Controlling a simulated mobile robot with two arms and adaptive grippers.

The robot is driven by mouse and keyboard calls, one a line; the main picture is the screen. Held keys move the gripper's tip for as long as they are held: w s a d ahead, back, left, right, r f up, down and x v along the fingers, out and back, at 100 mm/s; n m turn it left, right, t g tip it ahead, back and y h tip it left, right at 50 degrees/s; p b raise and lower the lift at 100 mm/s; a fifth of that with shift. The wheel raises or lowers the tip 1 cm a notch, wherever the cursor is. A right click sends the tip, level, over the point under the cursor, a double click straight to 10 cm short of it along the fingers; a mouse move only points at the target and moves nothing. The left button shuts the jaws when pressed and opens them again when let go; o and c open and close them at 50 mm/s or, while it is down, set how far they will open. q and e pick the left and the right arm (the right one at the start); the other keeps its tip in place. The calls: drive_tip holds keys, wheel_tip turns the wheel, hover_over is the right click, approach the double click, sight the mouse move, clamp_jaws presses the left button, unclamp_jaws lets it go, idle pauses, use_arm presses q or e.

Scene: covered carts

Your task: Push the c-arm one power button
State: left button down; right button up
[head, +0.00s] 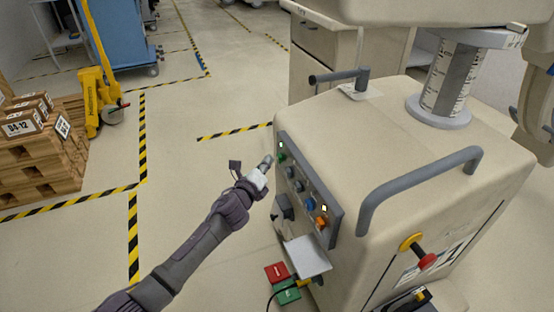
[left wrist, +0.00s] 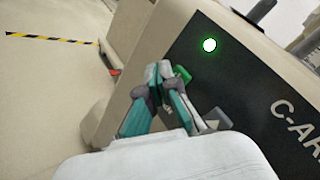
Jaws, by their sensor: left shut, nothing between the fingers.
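The C-arm cart (head: 400,130) is a large cream cabinet with a dark control panel (head: 333,207) on its left-facing side. A green button (head: 283,156) sits at the panel's far end, beside a lit white indicator. In the left wrist view the green button (left wrist: 183,74) is just right of my fingertips, below the glowing round indicator (left wrist: 209,45). My left gripper (head: 266,163) is shut and empty, its tip close to the panel's far end. I cannot tell whether it touches the button. My right gripper is out of view.
Further along the panel are a blue knob (head: 309,204) and an orange button (head: 321,222). A grey handle (head: 415,185) sticks up from the cart. Red (head: 277,271) and green pedals lie on the floor below. Wooden pallets (head: 40,165) stand left; floor between is open.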

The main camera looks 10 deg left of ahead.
use_arm(q)
drive_tip(key=shift+d, duration=0.1)
idle(0.4)
drive_tip(key=shift+w+d, duration=0.25)
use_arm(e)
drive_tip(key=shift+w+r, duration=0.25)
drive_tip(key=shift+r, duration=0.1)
